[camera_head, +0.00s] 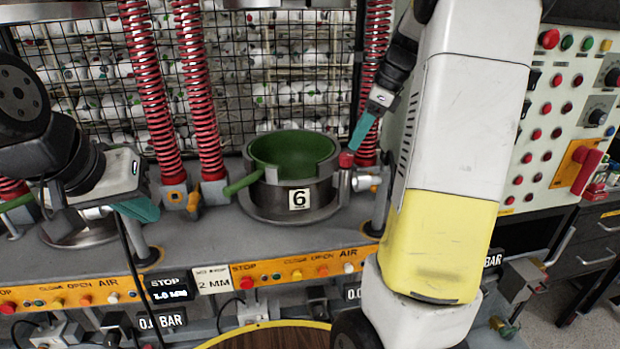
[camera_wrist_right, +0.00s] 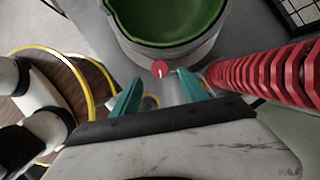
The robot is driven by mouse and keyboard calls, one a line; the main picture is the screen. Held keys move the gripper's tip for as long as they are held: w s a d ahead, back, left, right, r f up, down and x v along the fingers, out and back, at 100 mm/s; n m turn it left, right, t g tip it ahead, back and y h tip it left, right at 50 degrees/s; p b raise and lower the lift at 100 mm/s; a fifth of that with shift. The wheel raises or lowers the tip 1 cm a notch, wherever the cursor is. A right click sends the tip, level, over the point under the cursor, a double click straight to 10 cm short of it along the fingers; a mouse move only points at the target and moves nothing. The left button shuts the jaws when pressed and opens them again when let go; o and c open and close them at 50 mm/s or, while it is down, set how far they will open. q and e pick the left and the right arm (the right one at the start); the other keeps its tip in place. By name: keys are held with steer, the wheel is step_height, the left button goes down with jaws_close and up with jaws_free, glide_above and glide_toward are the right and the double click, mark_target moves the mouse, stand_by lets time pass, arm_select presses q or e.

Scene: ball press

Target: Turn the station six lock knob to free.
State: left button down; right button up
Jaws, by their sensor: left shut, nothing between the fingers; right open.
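Station six is a grey metal ring holder (camera_head: 322,198) with a "6" label and a green bowl (camera_head: 290,150) in it. Its red lock knob (camera_head: 346,158) sits on the holder's right side. In the right wrist view the knob (camera_wrist_right: 160,68) shows a pale line on its face. My right gripper (camera_head: 359,136) is open, coming down from above right with its teal fingertips close to the knob. In the right wrist view the knob lies between and slightly beyond the tips; contact cannot be told. My left gripper (camera_head: 140,208) is shut and empty, well left of station six.
A green handle (camera_head: 243,184) sticks out left of the bowl. Red coil springs (camera_head: 198,90) stand behind, one close by the right gripper (camera_wrist_right: 265,75). An orange button strip (camera_head: 300,271) runs along the front. A control panel (camera_head: 565,110) stands at right.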

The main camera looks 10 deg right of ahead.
steer(key=s+a+n+t+h, duration=0.1)
steer(key=s+a+n+t, duration=0.1)
steer(key=s+a+n, duration=0.5)
steer(key=s+a+n+t, duration=0.2)
steer(key=s+a+n, duration=0.5)
steer(key=s+n, duration=0.6)
steer(key=n, duration=0.4)
steer(key=shift+s+a+h, duration=0.3)
steer(key=shift+a+h, duration=0.1)
